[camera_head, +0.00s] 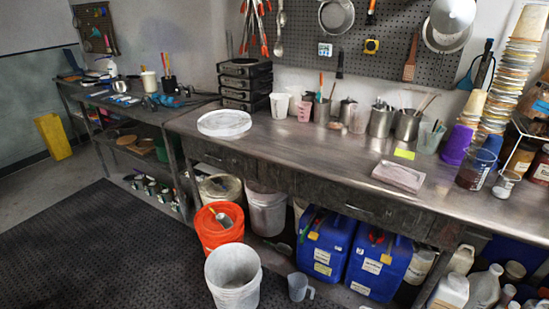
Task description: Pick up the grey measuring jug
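A small grey jug (298,287) with a handle on its right side stands upright at the bottom of the view. It is on the floor, just right of a white bucket (233,280) and in front of the blue canisters (325,243). A gap separates the jug from the bucket. Neither of my grippers is in view.
An orange bucket (218,232) stands behind the white bucket. A metal workbench (290,145) with pots, cups and a round white lid (224,122) overhangs the canisters. White bottles (484,288) stand lower right. The black floor mat (95,245) is clear at left.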

